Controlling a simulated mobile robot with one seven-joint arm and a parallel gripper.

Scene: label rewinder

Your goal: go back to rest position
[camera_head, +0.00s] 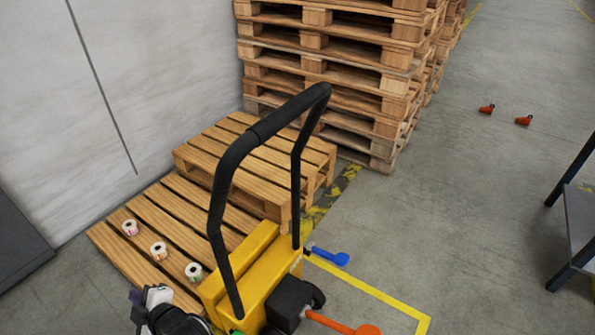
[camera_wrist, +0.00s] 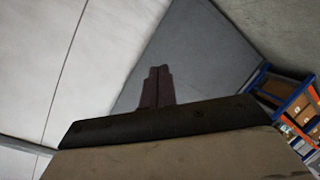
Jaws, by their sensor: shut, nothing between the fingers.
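My gripper (camera_wrist: 158,72) shows in the wrist view, its two dark fingers together with no gap and nothing between them. It is clear of any object there, with a grey surface and pale wall panels behind it. In the head view, a black and white part at the bottom left looks like my arm, but I cannot make out the fingers there.
Three label rolls (camera_head: 158,250) sit on a low wooden pallet (camera_head: 120,248). A yellow cart (camera_head: 240,270) with a tall black handle stands in front. Stacked pallets (camera_head: 330,65) rise behind. Shelving (camera_wrist: 290,105) shows in the wrist view.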

